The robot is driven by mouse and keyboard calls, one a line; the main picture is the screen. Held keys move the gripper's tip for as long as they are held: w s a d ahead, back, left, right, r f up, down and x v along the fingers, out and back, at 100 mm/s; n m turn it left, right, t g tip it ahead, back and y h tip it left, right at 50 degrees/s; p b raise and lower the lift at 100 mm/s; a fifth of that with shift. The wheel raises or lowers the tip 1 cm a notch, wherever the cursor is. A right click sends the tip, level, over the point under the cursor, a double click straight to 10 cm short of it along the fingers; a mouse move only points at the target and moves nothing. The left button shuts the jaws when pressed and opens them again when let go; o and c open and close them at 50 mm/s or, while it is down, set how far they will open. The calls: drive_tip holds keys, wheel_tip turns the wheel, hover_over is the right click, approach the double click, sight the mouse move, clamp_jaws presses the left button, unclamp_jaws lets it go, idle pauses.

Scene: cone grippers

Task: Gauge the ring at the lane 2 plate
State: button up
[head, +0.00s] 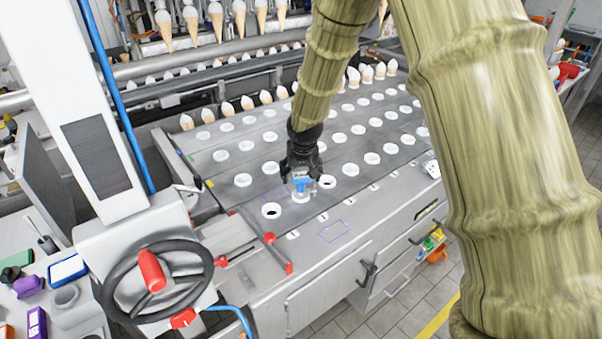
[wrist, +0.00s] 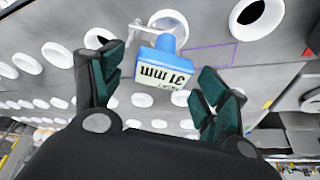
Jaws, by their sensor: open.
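My gripper (head: 302,165) points down over the front row of the grey plate deck (head: 310,216), with its fingers apart. A blue gauge block (wrist: 165,68) with a white label reading "31 mm" upside down shows between and beyond the fingertips in the wrist view. Gaps show on both sides of it. In the head view the blue gauge (head: 300,187) is just below the gripper, at a white ring (head: 301,198). Whether it sits in that ring or above it, I cannot tell. White rings with dark holes stand to its left (head: 271,210) and right (head: 327,182). I cannot read which plate is lane 2.
Rows of white rings cover the deck behind. Cones (head: 265,97) line its back edge, and more hang above. Purple outlines (head: 333,231) mark the front strip and deck. A handwheel (head: 157,283) and red-tipped levers (head: 270,239) stand at front left.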

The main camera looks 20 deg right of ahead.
drive_tip(key=shift+r, duration=0.1)
drive_tip(key=v, duration=1.1)
drive_tip(key=shift+r, duration=0.35)
drive_tip(key=shift+s+r, duration=0.1)
drive_tip(key=shift+s, duration=0.05)
